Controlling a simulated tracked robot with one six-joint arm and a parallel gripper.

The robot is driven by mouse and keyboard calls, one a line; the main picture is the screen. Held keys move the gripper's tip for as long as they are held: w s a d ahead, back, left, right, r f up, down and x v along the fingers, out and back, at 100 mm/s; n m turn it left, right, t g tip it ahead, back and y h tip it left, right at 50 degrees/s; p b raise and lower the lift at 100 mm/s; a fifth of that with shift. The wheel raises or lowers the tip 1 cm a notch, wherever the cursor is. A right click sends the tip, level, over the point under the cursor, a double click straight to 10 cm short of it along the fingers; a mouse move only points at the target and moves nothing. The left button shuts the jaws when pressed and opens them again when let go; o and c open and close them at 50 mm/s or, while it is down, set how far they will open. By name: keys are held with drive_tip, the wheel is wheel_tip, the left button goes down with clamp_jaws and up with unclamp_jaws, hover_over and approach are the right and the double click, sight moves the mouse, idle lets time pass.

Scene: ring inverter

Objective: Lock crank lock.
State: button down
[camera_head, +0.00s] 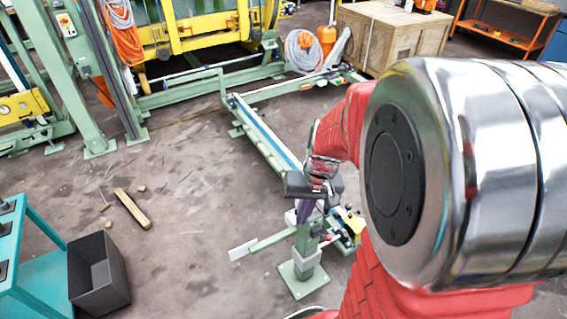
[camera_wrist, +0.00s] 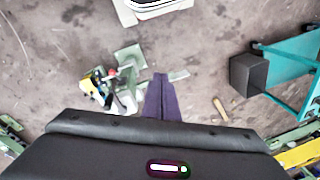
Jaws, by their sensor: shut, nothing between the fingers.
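A pale green crank post (camera_head: 304,245) stands on a square foot plate below my gripper, with a flat arm (camera_head: 258,243) reaching left to a pale end. A small red knob (camera_head: 326,241) and a yellow part (camera_head: 350,224) sit on its right side. I cannot tell which part is the crank lock. In the wrist view, the red knob (camera_wrist: 112,73) and yellow part (camera_wrist: 92,84) lie left of my fingers. My gripper (camera_wrist: 160,76) has purple fingers, shut and empty, pointing down; it also shows in the head view (camera_head: 304,218), overlapping the post's top. Contact cannot be told.
A long green rail (camera_head: 262,133) runs from behind the post to the back frame. A dark bin (camera_head: 98,273) and a teal bench (camera_head: 35,262) stand at the left. A wood piece (camera_head: 132,208) lies on the floor. A wooden crate (camera_head: 392,38) stands behind.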

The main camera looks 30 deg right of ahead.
drive_tip(key=w+d+f+n+t, duration=0.1)
drive_tip(key=w+d+f, duration=0.2)
drive_tip(key=d+f, duration=0.7)
drive_tip(key=w+d+f+n+t, duration=0.1)
drive_tip(key=w+d+f, duration=0.2)
drive_tip(key=d+f, duration=0.7)
drive_tip(key=shift+f, duration=1.45)
drive_tip(key=shift+w+d, duration=0.1)
hover_over(324, 236)
drive_tip(key=s+d, duration=0.2)
drive_tip(key=shift+s+d+f+x, duration=0.1)
drive_tip(key=shift+s+x, duration=0.15)
drive_tip(key=shift+x, duration=1)
drive_tip(key=shift+s+d+f+x, duration=0.1)
drive_tip(key=shift+s+x, duration=0.15)
drive_tip(key=shift+x, duration=1)
drive_tip(key=shift+s+f+x, duration=0.1)
drive_tip(key=shift+s+x, duration=0.2)
drive_tip(key=shift+x, duration=1.85)
drive_tip(key=shift+d, duration=0.15)
